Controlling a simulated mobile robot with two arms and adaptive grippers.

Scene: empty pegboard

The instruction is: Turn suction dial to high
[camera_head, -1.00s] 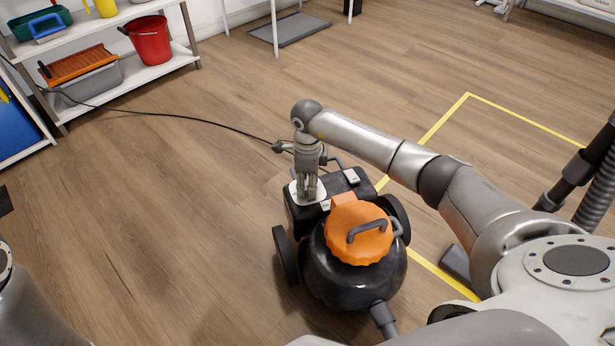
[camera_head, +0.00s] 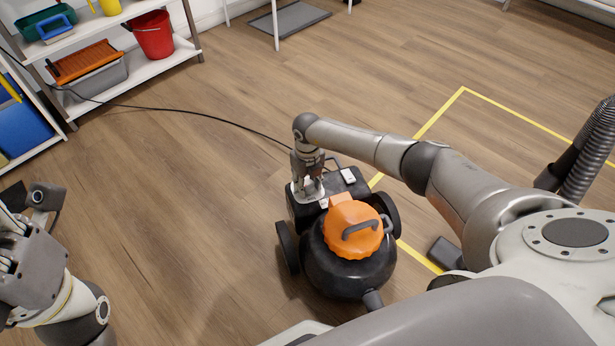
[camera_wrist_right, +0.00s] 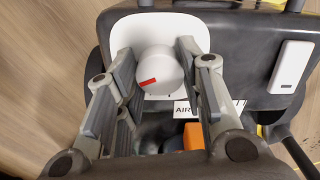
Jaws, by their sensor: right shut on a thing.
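The suction dial (camera_wrist_right: 162,70) is a round white knob with a red mark, on a white plate (camera_wrist_right: 200,33) of the vacuum (camera_head: 345,262). The red mark points to the lower left in the wrist view. My right gripper (camera_wrist_right: 160,80) is shut on the dial, with its fingers on both sides of it. In the head view my right gripper (camera_head: 309,190) reaches down onto the plate and hides the dial. My left gripper (camera_head: 28,262) is at the left edge, far from the vacuum; its fingertips are not clear.
A white switch (camera_wrist_right: 291,66) sits right of the dial, and a partly hidden label (camera_wrist_right: 185,108) reads "AIR". The vacuum has an orange lid (camera_head: 350,228) and wheels. A shelf with a red bucket (camera_head: 153,35) stands at the upper left. A cable (camera_head: 190,110) crosses the floor.

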